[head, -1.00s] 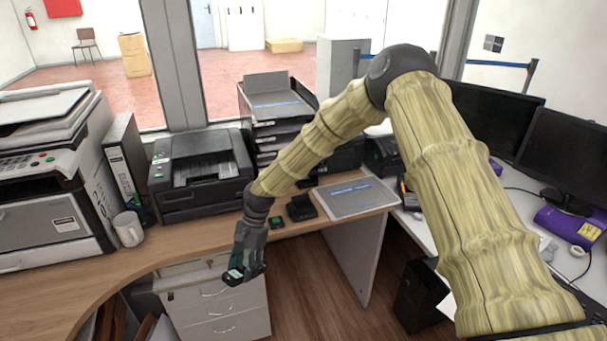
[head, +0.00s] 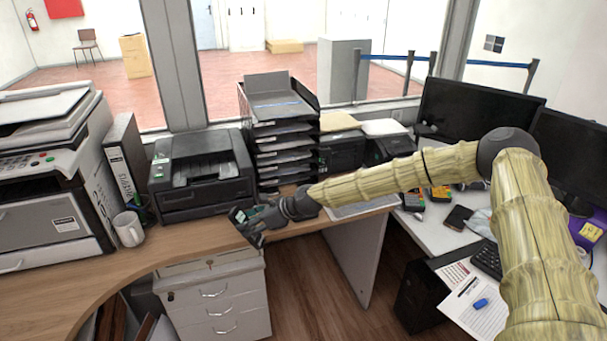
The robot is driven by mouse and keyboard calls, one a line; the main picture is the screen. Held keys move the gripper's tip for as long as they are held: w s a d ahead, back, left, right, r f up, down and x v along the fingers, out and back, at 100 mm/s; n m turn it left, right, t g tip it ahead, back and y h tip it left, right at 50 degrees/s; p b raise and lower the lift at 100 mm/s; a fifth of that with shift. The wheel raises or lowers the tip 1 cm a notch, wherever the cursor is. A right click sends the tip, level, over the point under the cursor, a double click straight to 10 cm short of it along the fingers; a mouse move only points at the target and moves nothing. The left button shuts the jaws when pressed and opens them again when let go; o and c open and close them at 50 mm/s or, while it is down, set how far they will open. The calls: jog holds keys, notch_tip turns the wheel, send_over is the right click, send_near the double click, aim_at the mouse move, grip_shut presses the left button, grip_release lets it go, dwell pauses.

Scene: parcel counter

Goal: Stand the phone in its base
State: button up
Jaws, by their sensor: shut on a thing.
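My gripper (head: 254,222) is over the front edge of the wooden counter, in front of the black printer. It is shut on a small dark phone (head: 239,214), whose pale screen patch shows at the fingertips. The phone looks tilted, and much of it is hidden by the fingers. The phone's base cannot be seen now; my wrist and forearm cover the counter where a small black stand showed earlier.
A black printer (head: 200,176), a white mug (head: 128,229) and a stack of paper trays (head: 281,135) stand on the wooden counter (head: 60,283). Drawers (head: 213,297) are below. A white desk at right holds monitors (head: 477,111) and another dark phone-like object (head: 458,218).

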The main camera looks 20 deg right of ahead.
jog(key=w+d+r+m+t+h, duration=0.2)
jog(key=w+d+m+t+h, duration=0.2)
jog(key=d, duration=0.6)
jog(key=w+d+r+m+t+h, duration=0.3)
jog(key=w+d+m+t+h, duration=0.2)
jog(key=d, duration=0.5)
jog(key=shift+w+d+m+t, duration=0.3)
jog(key=shift+m+t, duration=1)
jog(key=shift+t, duration=0.4)
jog(key=shift+b, duration=1.35)
jog(key=shift+f+b, duration=0.9)
jog(key=shift+b, duration=0.15)
jog(key=shift+b, duration=0.55)
dwell(0.3)
jog(key=shift+f+b, duration=0.6)
jog(key=shift+b, duration=0.3)
